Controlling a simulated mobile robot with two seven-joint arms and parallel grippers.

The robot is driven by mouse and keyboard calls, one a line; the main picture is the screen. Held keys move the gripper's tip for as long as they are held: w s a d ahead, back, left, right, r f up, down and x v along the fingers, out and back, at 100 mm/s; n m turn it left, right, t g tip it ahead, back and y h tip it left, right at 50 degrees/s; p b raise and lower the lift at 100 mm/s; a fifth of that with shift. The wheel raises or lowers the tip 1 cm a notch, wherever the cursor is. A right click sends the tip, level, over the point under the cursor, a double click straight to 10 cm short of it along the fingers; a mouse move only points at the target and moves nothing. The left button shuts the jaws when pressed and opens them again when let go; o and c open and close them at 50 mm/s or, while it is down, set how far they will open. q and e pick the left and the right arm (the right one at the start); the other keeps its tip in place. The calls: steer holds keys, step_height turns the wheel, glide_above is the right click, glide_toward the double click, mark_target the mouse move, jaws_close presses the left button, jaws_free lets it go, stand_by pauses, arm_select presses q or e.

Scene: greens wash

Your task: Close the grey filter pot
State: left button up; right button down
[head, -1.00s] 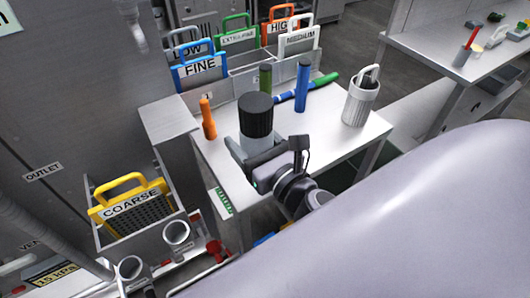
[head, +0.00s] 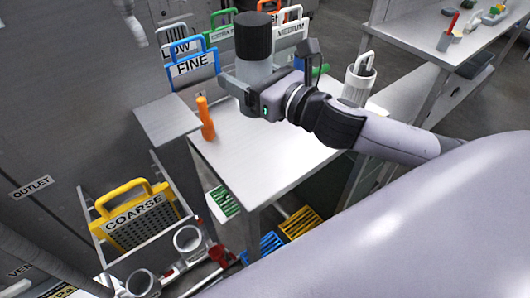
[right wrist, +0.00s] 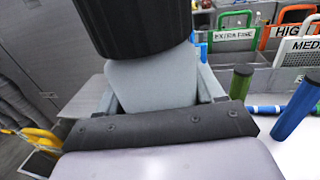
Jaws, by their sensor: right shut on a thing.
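My right gripper (head: 250,97) is shut on a grey cylinder with a black ribbed top (head: 252,58), held upright above the white table. In the right wrist view the grey body (right wrist: 152,80) sits between the fingers, under the black top. Two open round grey pots stand at the lower left in the head view, one nearer (head: 141,284) and one farther (head: 188,239). I see no lid on either, and cannot tell which one is the grey filter pot. The held cylinder is well above and to the right of them. My left gripper is not in view.
The COARSE yellow-handled basket (head: 136,219) stands beside the pots. A red part (head: 218,254) lies right of them. Several labelled screens stand behind the table.

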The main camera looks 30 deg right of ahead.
step_height(320, 180, up, 5)
steer(key=w+d+y+b, duration=0.1)
steer(key=d, duration=0.1)
steer(key=shift+d+r+n+g, duration=0.2)
steer(key=shift+d+n+g, duration=0.1)
steer(key=shift+n, duration=0.1)
steer(key=shift+w, duration=0.1)
step_height(320, 180, down, 16)
steer(key=b, duration=0.4)
steer(key=shift+r, duration=0.1)
steer(key=shift+a+f+b, duration=0.1)
steer(key=shift+f+b, duration=0.35)
steer(key=shift+f, duration=1.65)
